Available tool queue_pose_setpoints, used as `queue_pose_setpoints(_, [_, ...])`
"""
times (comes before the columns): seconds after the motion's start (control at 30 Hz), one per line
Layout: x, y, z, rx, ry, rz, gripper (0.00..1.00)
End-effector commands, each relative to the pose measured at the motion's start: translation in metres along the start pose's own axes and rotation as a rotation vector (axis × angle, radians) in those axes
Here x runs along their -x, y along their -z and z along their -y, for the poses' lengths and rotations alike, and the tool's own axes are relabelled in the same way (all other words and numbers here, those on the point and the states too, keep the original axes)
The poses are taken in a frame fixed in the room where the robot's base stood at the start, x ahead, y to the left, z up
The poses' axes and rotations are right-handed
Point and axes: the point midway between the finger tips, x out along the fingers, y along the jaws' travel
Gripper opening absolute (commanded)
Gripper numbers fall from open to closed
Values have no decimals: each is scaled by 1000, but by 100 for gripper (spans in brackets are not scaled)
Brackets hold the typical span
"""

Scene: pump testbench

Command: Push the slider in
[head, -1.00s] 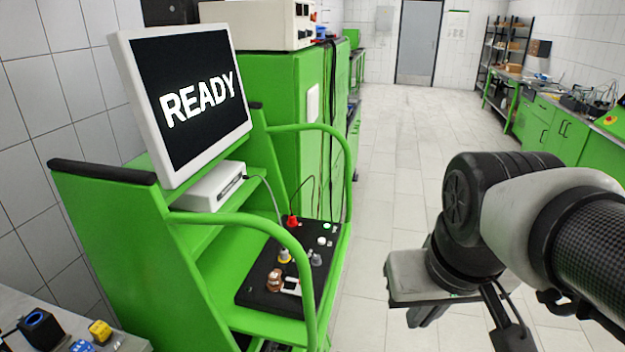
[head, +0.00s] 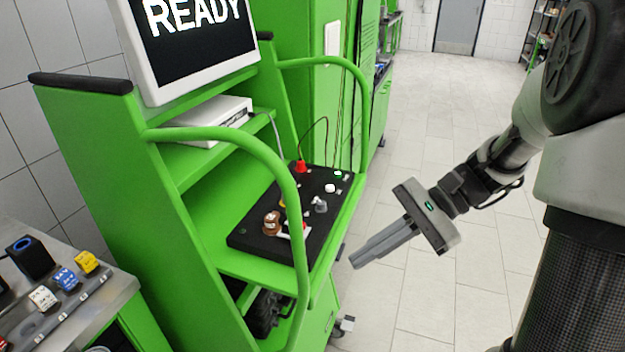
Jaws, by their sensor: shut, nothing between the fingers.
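The black control panel (head: 262,216) lies on the green bench shelf. It carries a brown knob (head: 271,222), a grey knob (head: 320,205) and a red button (head: 301,167). A small white part (head: 284,230), perhaps the slider, sits beside the brown knob. The curved green rail partly covers it, so I cannot tell its position. My gripper (head: 356,261) is shut and empty. It points left and slightly down, to the right of the panel and apart from it.
A green tubular rail (head: 285,172) curves in front of the panel, and a second rail (head: 345,66) stands behind it. A monitor (head: 195,40) shows READY. A side table (head: 110,300) at lower left holds coloured blocks. The floor (head: 420,130) on the right is clear.

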Motion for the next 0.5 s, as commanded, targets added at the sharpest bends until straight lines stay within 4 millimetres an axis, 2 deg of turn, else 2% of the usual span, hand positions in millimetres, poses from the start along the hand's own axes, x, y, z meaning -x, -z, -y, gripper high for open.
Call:
queue_pose_setpoints(0.03, [-3,27,9,-89,78,68,0])
queue_pose_setpoints(0.2, [16,77,42,-313,305,270,0])
queue_pose_setpoints(0.33, [31,105,54,-407,417,370,0])
queue_pose_setpoints(0.5, [42,120,60,-453,476,425,0])
